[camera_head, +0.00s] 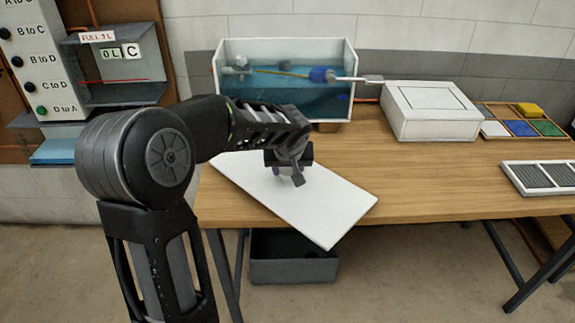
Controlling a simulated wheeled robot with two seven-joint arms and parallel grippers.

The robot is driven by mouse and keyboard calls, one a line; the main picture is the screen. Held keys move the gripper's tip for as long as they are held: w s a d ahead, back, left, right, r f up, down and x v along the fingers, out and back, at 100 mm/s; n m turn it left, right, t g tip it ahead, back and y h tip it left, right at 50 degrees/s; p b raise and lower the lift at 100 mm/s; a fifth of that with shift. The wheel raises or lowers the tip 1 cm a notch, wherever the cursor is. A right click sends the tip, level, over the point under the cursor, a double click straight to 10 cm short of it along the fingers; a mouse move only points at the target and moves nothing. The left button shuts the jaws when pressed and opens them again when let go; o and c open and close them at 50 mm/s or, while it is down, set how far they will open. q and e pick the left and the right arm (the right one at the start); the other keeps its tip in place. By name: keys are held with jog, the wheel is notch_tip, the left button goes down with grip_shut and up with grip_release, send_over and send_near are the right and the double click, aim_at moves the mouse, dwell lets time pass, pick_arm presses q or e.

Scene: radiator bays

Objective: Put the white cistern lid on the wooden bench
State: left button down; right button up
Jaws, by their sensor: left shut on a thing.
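The white cistern lid (315,205) is a flat, pale panel at the left end of the wooden bench (430,180). It lies at an angle, and its near corner sticks out past the bench's front edge. My left gripper (297,182) is over the lid's far half, pointing down, and is shut on it. The gripper and wrist hide part of the lid. I cannot tell whether the lid touches the bench top or is just above it. My right gripper is not in view.
A water-filled cistern (290,85) with a blue-ended float arm stands behind the lid. A white box (430,110), a tray of coloured blocks (522,128) and a grey grille (545,177) are to the right. A grey bin (292,268) sits under the bench. The bench's front middle is clear.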

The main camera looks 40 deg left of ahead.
pick_arm(q)
jog(key=shift+w+a+r+p, duration=0.1)
jog(key=shift+w+a+p, duration=0.35)
jog(key=shift+w+a, duration=0.6)
jog(key=shift+w+d+f, duration=0.15)
jog(key=shift+f, duration=0.65)
jog(key=shift+f, duration=0.15)
jog(key=c, duration=0.7)
grip_release()
jog(key=shift+c, duration=0.2)
